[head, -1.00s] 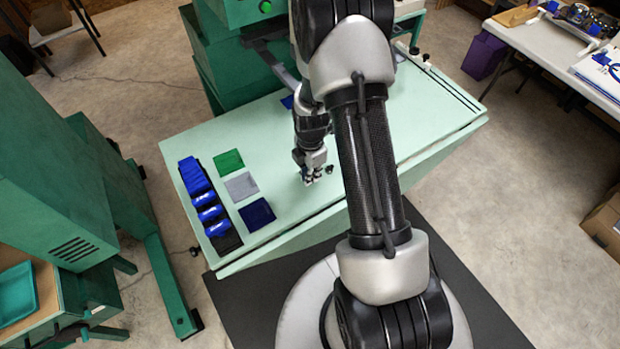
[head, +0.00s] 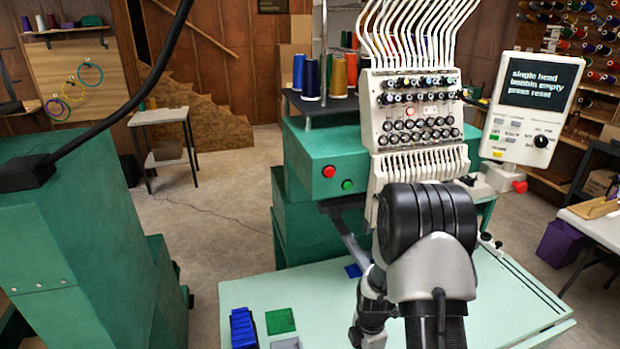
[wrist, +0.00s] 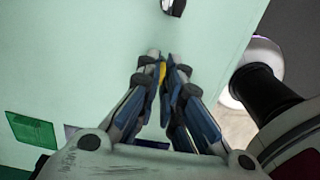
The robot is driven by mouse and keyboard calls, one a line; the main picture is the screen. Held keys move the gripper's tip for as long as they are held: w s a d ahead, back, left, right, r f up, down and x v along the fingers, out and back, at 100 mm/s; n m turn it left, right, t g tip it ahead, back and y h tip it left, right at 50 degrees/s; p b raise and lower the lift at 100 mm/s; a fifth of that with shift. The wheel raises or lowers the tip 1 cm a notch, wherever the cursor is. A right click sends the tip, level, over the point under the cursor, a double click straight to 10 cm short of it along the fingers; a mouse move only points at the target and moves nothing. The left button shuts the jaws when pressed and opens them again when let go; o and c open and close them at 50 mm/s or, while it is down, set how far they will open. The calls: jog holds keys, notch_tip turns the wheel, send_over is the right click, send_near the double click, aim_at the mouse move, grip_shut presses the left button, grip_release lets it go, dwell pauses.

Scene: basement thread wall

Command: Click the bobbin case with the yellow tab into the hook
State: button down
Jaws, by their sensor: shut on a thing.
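My gripper (wrist: 163,68) is shut in the wrist view, with a small yellow piece (wrist: 162,72) between its fingertips. This looks like the yellow tab of the bobbin case; the fingers hide most of the rest. The fingers are over the pale green table, and I cannot tell their height. I cannot see the hook.
A small round dark and metallic thing (wrist: 174,5) lies on the table ahead of the fingers, cut by the frame edge. A blue slotted holder (head: 243,328) and a green patch (head: 281,321) are at the table's left. The control screen (head: 530,95) reads "bobbin empty".

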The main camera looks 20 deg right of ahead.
jog(key=shift+r, duration=0.1)
jog(key=a+r+m, duration=1.2)
jog(key=r+m, duration=0.3)
jog(key=m, duration=0.3)
jog(key=shift+a, duration=0.25)
jog(key=shift+s, duration=0.1)
